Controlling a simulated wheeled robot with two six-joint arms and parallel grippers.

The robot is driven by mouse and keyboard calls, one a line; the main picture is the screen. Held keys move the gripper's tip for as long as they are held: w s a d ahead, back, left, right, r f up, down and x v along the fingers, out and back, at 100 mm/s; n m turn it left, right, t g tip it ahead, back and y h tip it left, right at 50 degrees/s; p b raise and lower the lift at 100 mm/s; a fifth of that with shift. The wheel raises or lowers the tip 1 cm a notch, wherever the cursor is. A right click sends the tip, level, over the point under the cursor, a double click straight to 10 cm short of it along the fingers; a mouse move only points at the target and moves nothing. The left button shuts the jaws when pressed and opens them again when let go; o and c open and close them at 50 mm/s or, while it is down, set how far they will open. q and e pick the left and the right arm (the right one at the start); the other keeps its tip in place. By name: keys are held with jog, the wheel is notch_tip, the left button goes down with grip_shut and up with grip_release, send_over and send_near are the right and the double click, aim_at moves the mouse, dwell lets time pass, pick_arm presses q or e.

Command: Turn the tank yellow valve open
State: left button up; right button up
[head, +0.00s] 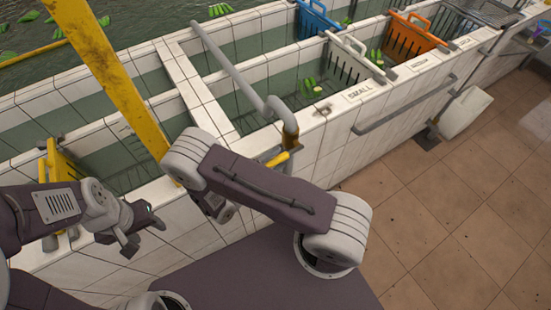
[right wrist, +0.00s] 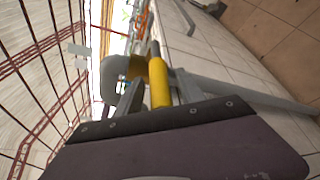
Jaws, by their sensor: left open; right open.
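The yellow valve handle (head: 277,160) sticks out at the tank wall, below a grey pipe (head: 232,68) that bends down to a brass-coloured fitting (head: 290,138). In the right wrist view the yellow handle (right wrist: 159,84) is close in front of my right gripper (right wrist: 158,98), whose grey fingers lie on either side of it. The gripper is open; I cannot tell whether it touches the handle. In the head view my right arm hides this gripper. My left gripper (head: 146,237) is open and empty at the lower left, well away from the valve.
The white-tiled tank (head: 185,80) holds water and green pieces. A yellow beam (head: 105,75) crosses the left side. Yellow (head: 62,165), white (head: 347,58), blue (head: 318,18) and orange (head: 413,32) baskets hang on the walls. A grey rail (head: 405,106) runs along the front; the brown floor (head: 440,215) is clear.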

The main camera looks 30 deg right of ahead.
grip_shut()
dwell(1.4)
